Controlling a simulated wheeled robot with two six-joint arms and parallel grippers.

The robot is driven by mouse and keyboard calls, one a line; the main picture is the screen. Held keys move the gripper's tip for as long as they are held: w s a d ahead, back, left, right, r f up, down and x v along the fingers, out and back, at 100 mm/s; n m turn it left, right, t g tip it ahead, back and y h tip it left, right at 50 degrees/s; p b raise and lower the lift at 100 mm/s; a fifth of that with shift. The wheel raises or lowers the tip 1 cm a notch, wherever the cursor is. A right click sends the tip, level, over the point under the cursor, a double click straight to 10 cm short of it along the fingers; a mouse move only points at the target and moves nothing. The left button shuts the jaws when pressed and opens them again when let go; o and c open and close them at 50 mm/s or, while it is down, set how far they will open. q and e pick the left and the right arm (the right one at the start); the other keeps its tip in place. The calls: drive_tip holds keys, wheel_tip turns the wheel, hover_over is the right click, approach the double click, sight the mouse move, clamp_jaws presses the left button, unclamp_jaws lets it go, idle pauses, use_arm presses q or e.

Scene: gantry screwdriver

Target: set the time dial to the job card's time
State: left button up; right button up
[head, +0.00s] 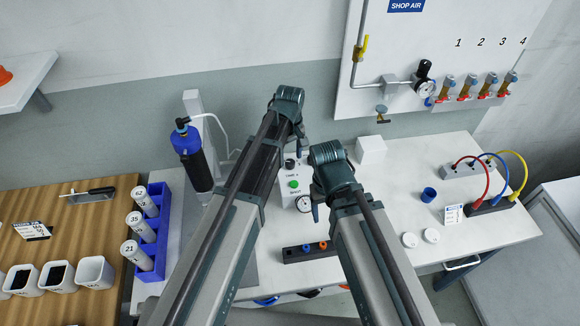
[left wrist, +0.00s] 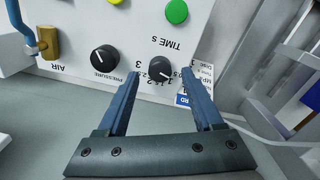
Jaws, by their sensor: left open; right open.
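The black time dial (left wrist: 160,66), labelled "TIME s", is on the white control box (left wrist: 60,88), upside down in the left wrist view. Its white pointer mark angles to the lower right in that view; the exact value is hard to read. My left gripper (left wrist: 160,80) is open, its fingers on either side of the dial with no clear contact. The job card (left wrist: 196,86) is partly hidden behind the right-hand finger, and I cannot read its time. In the head view, the dial shows as a small knob (head: 290,163) between my arms. My right gripper (head: 316,208) is mostly hidden by its wrist.
A pressure dial (left wrist: 104,59) sits beside the time dial, with a green button (left wrist: 177,11) near. In the head view, a gauge (head: 303,204) and a dark block with coloured pieces (head: 306,250) are close to my right arm. The bench's right side has free room.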

use_arm(q)
drive_tip(key=shift+f+b, duration=0.5)
drive_tip(key=shift+f, duration=0.45)
drive_tip(key=shift+c, duration=0.3)
clamp_jaws()
